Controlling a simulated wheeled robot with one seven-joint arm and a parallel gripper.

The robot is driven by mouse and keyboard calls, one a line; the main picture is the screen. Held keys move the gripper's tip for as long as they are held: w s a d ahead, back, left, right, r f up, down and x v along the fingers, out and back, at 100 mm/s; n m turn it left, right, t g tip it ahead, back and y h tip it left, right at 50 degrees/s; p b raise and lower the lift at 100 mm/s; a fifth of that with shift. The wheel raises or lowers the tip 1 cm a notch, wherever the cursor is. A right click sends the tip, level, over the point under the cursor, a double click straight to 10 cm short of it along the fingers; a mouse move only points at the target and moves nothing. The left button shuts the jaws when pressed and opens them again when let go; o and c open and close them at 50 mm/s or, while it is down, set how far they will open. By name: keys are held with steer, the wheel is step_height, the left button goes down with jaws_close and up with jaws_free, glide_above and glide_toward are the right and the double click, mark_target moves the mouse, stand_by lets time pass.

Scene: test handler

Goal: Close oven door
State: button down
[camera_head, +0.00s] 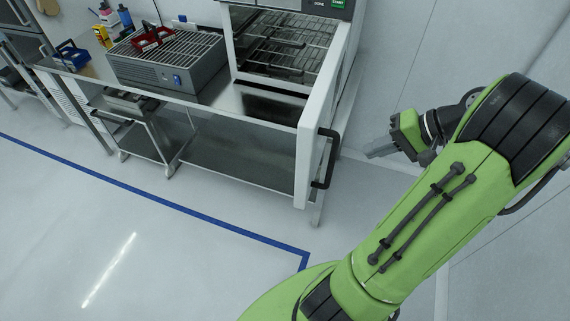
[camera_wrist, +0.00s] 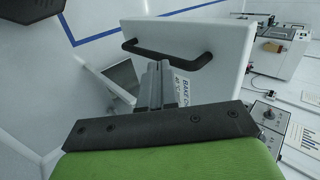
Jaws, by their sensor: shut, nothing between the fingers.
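The oven (camera_head: 285,50) stands at the top middle of the head view with its inside racks showing. Its white door (camera_head: 312,125) is swung wide open, edge-on to the head camera, with a black bar handle (camera_head: 330,160) on its right face. My gripper (camera_head: 372,153) is to the right of the door, apart from the handle in the head view. In the wrist view the shut, empty fingers (camera_wrist: 157,68) point at the door's outer face (camera_wrist: 225,40), their tips just below the handle (camera_wrist: 165,52). Whether they touch the door cannot be told.
A steel bench (camera_head: 215,105) carries the oven and a grey ribbed unit (camera_head: 170,65) with a red basket (camera_head: 152,40) on top. A small low table (camera_head: 145,130) stands in front. A blue line (camera_head: 160,195) crosses the open floor. A plain wall is at the right.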

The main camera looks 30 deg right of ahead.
steer(key=s, duration=0.1)
steer(key=b, duration=0.5)
glide_toward(312, 163)
step_height(312, 163, down, 4)
steer(key=w+a, duration=0.2)
steer(key=shift+w+f, duration=0.25)
steer(key=shift+w+a, duration=0.25)
steer(key=shift+a, duration=0.1)
steer(key=shift+w+r, duration=0.1)
